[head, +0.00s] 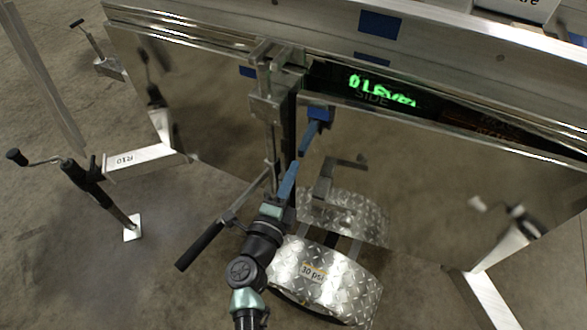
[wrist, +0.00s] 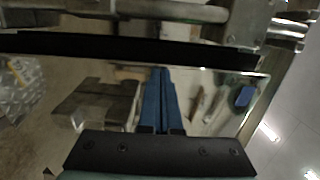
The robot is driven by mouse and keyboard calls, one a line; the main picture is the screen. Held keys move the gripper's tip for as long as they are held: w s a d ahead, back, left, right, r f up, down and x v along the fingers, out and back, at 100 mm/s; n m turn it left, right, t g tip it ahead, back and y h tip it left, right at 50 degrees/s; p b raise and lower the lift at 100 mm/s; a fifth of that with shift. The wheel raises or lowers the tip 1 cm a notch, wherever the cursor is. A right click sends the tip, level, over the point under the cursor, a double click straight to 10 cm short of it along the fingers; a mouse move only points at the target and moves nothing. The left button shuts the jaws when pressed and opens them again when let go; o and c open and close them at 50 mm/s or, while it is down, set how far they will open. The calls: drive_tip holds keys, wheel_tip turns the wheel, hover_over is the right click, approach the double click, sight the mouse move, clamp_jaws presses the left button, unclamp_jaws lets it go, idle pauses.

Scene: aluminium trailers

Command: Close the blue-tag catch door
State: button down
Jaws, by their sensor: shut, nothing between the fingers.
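Two mirror-like aluminium panels hang below the trailer's top rail, a left one (head: 205,125) and a right one (head: 440,175). A dark gap shows above the right panel, with green lettering inside, so it appears to stand ajar. A metal catch fitting (head: 270,95) stands between the panels. My gripper (head: 292,168) is shut and empty, in front of the right panel's left edge. The panel mirrors its blue fingers. In the wrist view the shut fingers (wrist: 160,78) point at a shiny surface.
Larger blue patches (head: 380,24) sit on the top rail. A diamond-plate wheel guard (head: 325,280) is below right of my arm. A black-handled lever (head: 200,246) juts out left of it. A crank jack (head: 95,190) stands at far left. Open floor lies at lower left.

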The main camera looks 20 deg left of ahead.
drive_tip(key=shift+w, duration=0.55)
